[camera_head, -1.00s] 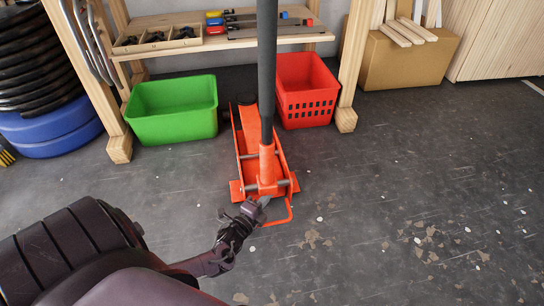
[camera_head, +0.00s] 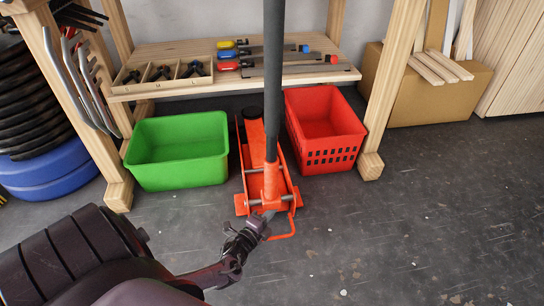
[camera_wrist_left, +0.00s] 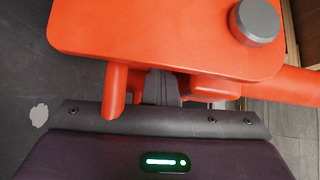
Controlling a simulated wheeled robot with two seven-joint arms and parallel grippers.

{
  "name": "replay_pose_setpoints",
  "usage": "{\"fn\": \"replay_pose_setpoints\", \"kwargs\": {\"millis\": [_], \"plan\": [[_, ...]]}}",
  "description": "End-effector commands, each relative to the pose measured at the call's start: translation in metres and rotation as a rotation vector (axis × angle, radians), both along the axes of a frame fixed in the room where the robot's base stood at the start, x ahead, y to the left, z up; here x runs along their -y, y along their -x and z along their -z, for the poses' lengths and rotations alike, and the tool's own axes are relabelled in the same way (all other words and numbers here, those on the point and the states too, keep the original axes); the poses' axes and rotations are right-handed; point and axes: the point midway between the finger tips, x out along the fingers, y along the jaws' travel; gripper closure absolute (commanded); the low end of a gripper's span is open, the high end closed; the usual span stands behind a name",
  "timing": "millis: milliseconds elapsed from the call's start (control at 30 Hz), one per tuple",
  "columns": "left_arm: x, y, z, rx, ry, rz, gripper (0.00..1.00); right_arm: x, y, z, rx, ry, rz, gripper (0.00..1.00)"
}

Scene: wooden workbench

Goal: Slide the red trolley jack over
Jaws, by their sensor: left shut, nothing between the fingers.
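The red trolley jack (camera_head: 270,186) stands on the dark floor between the green bin and the red crate. Its long dark handle (camera_head: 271,80) rises upright towards the camera. My left gripper (camera_head: 262,217) is at the near end of the jack, low by its base. In the left wrist view the jack's orange-red body (camera_wrist_left: 170,40) fills the top, with a grey round end at the upper right. The closed fingers (camera_wrist_left: 161,88) reach up to the body between red bars; whether they touch it is hard to tell. My right gripper is not in view.
A green bin (camera_head: 178,150) stands close left of the jack and a red crate (camera_head: 325,130) close right. Wooden bench legs (camera_head: 390,90) flank them under a tool shelf (camera_head: 235,68). Open floor (camera_head: 430,200) lies to the right and in front.

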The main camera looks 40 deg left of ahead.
Motion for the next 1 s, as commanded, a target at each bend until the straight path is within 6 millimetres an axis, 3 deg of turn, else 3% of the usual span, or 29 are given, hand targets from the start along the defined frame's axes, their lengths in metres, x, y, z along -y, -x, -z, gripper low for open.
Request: {"fn": "replay_pose_setpoints", "kwargs": {"millis": [433, 1000], "plan": [[-0.056, -0.044, 0.0, 0.004, -0.008, -0.012, 1.0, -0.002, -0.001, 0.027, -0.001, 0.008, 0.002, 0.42], [-0.054, -0.044, -0.001, 0.0, -0.001, -0.003, 1.0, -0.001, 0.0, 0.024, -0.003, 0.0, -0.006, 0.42]]}}
